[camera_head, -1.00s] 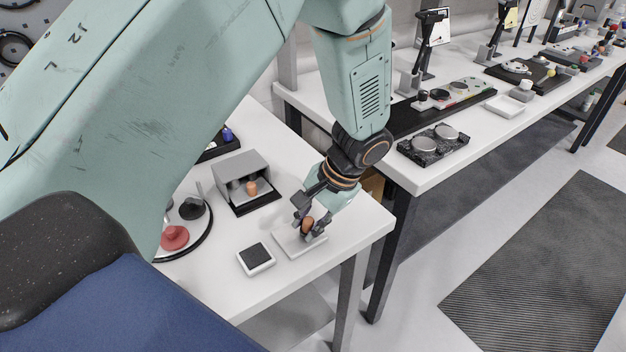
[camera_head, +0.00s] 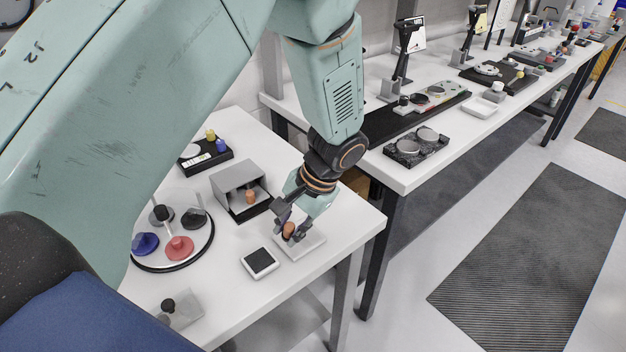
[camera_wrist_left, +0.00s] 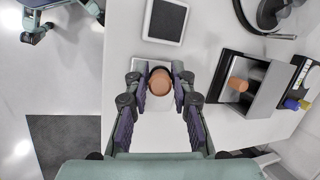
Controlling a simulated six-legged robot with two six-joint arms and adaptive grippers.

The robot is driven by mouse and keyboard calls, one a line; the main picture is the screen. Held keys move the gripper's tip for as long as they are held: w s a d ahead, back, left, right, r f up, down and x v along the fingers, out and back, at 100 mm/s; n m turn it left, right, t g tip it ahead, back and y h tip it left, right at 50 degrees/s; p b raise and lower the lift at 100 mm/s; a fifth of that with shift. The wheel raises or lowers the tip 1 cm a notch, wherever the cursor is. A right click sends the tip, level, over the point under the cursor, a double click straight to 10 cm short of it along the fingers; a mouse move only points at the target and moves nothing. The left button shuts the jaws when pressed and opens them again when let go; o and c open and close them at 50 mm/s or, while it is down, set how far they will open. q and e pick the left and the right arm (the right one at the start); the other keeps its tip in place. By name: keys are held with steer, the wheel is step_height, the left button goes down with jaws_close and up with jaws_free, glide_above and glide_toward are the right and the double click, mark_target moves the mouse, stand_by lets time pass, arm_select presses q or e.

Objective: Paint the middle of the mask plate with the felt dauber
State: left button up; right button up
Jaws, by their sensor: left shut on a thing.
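My left gripper (camera_head: 290,228) is shut on a felt dauber with a round, orange-brown wooden handle (camera_head: 288,231). The dauber's top (camera_wrist_left: 160,82) shows between the two fingers in the left wrist view. A flat pale plate (camera_head: 309,247) lies under the gripper near the table's front corner; it looks like the mask plate, and it also shows in the left wrist view (camera_wrist_left: 150,138). The dauber is over the plate's left-hand part in the head view. Its felt end is hidden, so I cannot tell whether it touches. My right gripper is in neither view.
A white-framed dark pad (camera_head: 260,263) lies just left of the plate. A grey hooded box (camera_head: 237,177) with another wooden-knobbed piece (camera_head: 250,197) stands behind. A round tray (camera_head: 172,268) holds several coloured knobbed pieces at left. A long bench (camera_head: 400,180) stands beyond a gap.

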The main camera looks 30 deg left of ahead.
mark_target(290, 223)
arm_select(q)
steer(key=shift+w+r+p, duration=0.3)
steer(key=shift+r+p, duration=0.4)
steer(key=shift+r, duration=0.15)
steer(key=shift+r+p, duration=0.4)
steer(key=r+p, duration=0.2)
steer(key=shift+s+r, duration=0.3)
steer(key=shift+r, duration=0.1)
steer(key=shift+w+f, duration=0.15)
steer(key=shift+w, duration=0.1)
steer(key=shift+s, duration=0.2)
steer(key=shift+w, duration=0.15)
